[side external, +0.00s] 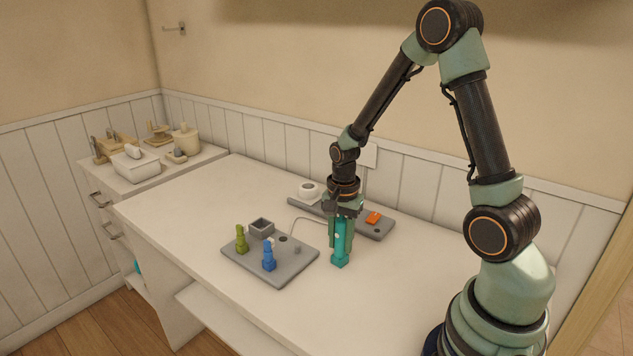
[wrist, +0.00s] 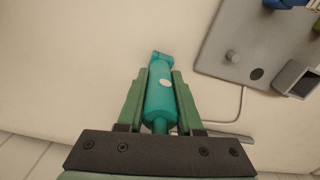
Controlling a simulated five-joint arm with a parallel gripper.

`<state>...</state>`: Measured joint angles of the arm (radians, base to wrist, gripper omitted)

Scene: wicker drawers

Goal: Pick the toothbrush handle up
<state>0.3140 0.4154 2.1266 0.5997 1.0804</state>
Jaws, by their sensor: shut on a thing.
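The toothbrush handle is a teal, rounded piece with a pale oval spot. It stands upright on the white table in the side external view (side external: 340,257), and it also shows in the wrist view (wrist: 160,95). My gripper (side external: 341,240) points down over it, its green fingers on both sides of the handle. In the wrist view my gripper (wrist: 160,85) is shut on the handle. The handle's lower end is at or very near the table top; I cannot tell whether it touches. Its upper part is partly hidden between the fingers.
A grey board (side external: 270,262) left of my gripper carries a green piece (side external: 241,241), a blue piece (side external: 268,258) and a grey square cup (side external: 262,228). Behind, a grey strip (side external: 372,227) holds a white round item (side external: 308,190) and an orange piece (side external: 373,217). The front table is clear.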

